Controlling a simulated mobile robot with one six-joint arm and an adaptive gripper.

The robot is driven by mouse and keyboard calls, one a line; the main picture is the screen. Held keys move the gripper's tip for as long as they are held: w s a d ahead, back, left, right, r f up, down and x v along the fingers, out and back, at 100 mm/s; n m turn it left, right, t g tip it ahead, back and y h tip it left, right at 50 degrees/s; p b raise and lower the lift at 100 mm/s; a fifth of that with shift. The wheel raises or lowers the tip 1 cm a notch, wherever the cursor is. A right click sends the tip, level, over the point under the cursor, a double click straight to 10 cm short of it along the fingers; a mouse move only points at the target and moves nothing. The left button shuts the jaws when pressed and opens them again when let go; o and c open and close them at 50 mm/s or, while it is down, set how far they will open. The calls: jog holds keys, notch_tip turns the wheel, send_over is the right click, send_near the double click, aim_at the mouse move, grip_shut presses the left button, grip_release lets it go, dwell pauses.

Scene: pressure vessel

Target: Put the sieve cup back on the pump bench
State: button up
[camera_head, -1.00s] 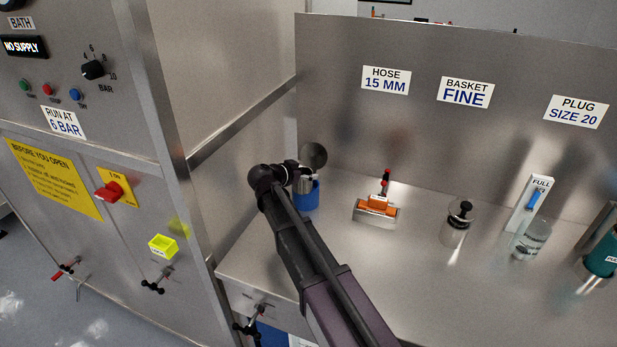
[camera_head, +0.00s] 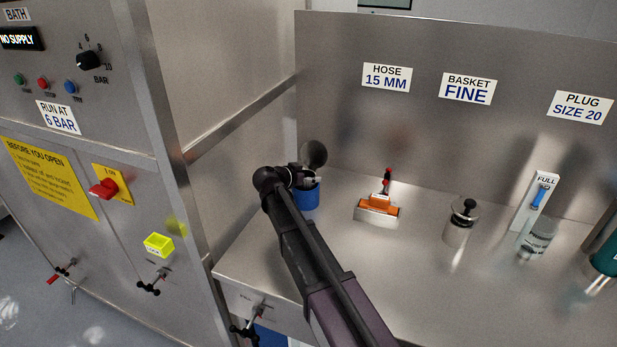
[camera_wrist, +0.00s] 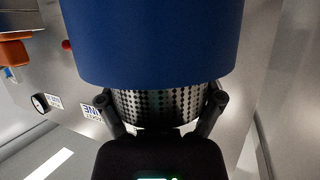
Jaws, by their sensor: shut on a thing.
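The sieve cup (camera_wrist: 160,104) shows in the wrist view as a perforated metal wall between my fingertips. A wide blue body (camera_wrist: 155,40) adjoins it and hides part of it; I cannot tell whether they are one piece. In the head view the blue body (camera_head: 308,196) is at the back left corner of the pump bench (camera_head: 290,255). My gripper (camera_head: 303,178) is at its top. My gripper (camera_wrist: 165,112) is shut on the perforated metal, one finger on each side. Whether the blue body touches the bench is not clear.
An orange-and-metal item (camera_head: 378,208), a dark-topped metal canister (camera_head: 460,220), a white FULL stand (camera_head: 535,205), a clear jar (camera_head: 537,240) and a teal item (camera_head: 606,255) stand to the right. A steel cabinet (camera_head: 170,130) borders the left. The bench's front middle is clear.

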jog(key=shift+f, duration=0.2)
jog(key=o, duration=1)
jog(key=shift+a+r, duration=0.1)
jog(key=shift+s+a+r, duration=0.3)
jog(key=shift+s+a, duration=0.05)
jog(key=shift+s, duration=0.15)
jog(key=p+v, duration=0.4)
jog(key=v, duration=0.8)
jog(key=shift+s+a+f, duration=0.15)
jog(key=shift+a+f, duration=0.1)
jog(key=shift+f, duration=0.1)
jog(key=shift+d, duration=0.15)
